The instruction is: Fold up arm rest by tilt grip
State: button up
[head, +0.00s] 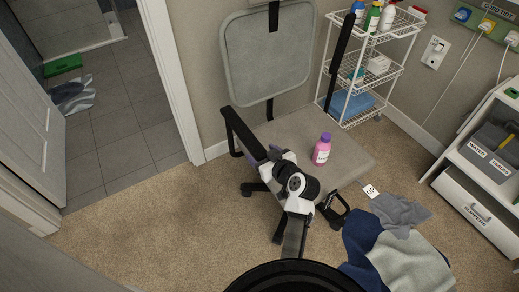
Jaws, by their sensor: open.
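A grey chair has a backrest (270,55) against the wall and a flat seat (345,165). Its left arm rest (241,131) is a black bar lying down along the seat's left side, with a bent support under it. The other arm rest (342,55) is a black bar standing up at the seat's back right. My gripper (262,157) is at the front end of the left arm rest, beside or over it. It is open; its fingers are small and partly hidden, and contact cannot be told.
A pink bottle with a purple cap (321,149) stands on the seat. Grey cloth (398,212) and a blue-grey blanket (400,255) lie on the carpet front right. A white wire cart (370,75) stands behind; a white drawer unit (470,195) is at right. Carpet at left is clear.

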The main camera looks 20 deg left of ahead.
jog(key=shift+x, duration=1.3)
